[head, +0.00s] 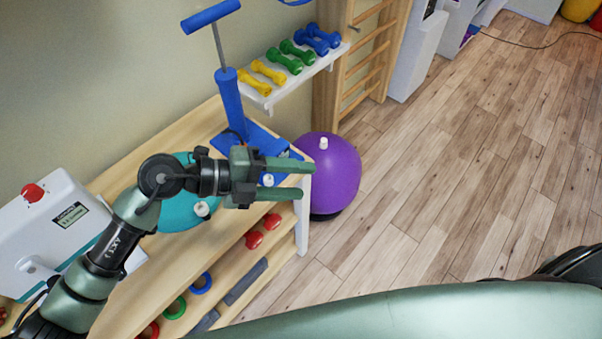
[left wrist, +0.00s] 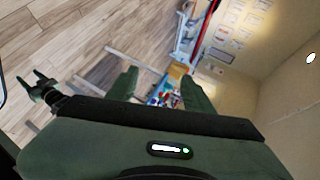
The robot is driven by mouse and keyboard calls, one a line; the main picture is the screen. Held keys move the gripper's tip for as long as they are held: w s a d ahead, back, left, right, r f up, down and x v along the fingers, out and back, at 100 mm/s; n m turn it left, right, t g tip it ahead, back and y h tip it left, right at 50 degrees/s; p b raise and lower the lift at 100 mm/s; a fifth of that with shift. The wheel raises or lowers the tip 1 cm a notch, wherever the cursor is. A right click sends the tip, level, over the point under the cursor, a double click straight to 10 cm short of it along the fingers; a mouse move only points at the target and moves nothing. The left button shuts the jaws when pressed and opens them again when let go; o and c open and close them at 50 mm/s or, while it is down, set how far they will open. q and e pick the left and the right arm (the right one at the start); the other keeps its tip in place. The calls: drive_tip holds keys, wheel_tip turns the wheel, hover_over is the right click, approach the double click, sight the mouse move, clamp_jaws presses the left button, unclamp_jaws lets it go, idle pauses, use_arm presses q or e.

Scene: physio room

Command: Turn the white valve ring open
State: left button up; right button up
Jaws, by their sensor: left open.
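My left gripper (head: 306,179) is open and empty in the head view, its two green fingers apart and pointing right, in front of the shelf's right end. A small white round part (head: 268,180) shows between the fingers, by the blue pump base (head: 263,140); I cannot tell for sure that it is the valve ring. The tall blue pump (head: 231,100) stands upright behind the gripper. In the left wrist view the fingers (left wrist: 163,90) are apart with nothing between them. My right gripper (left wrist: 42,85) shows small at the left there, its fingers seemingly apart.
A teal ball (head: 178,212) with a white plug is partly hidden behind my left arm. A purple ball (head: 338,175) stands right of the shelf. A white machine (head: 55,235) with a red button sits at left. Dumbbells (head: 290,62) lie on a wall shelf. The wooden floor (head: 480,150) at right is clear.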

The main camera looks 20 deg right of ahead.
use_arm(q)
drive_tip(key=r, duration=0.1)
drive_tip(key=d+r+h, duration=0.1)
drive_tip(key=shift+s+r+n+h, duration=0.1)
drive_tip(key=shift+r+n+h, duration=0.2)
idle(0.3)
